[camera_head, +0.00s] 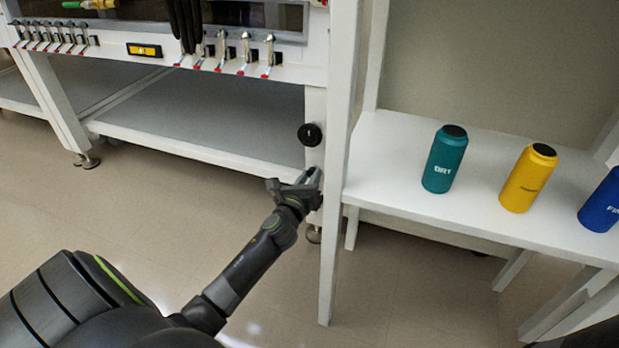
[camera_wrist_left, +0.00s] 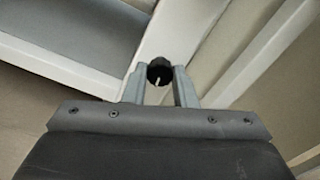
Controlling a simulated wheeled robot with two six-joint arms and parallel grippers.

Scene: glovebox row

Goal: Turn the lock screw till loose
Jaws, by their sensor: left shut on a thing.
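My left gripper (camera_head: 313,175) reaches up to the white post at the right end of the glovebox stand, its fingers shut on a small part. In the left wrist view, the fingertips (camera_wrist_left: 160,75) stand on either side of a dark lock screw (camera_wrist_left: 159,77) with a pale mark on its face. In the head view the fingers hide the held part. A round black knob (camera_head: 310,134) sits on the same post just above the fingertips, apart from them. My right gripper is not in view.
A white side shelf (camera_head: 400,150) on the right holds a teal bottle (camera_head: 444,160), a yellow bottle (camera_head: 528,178) and a blue bottle (camera_head: 604,203). A white upright (camera_head: 338,170) stands close right of my gripper. A lower grey shelf (camera_head: 200,115) is bare.

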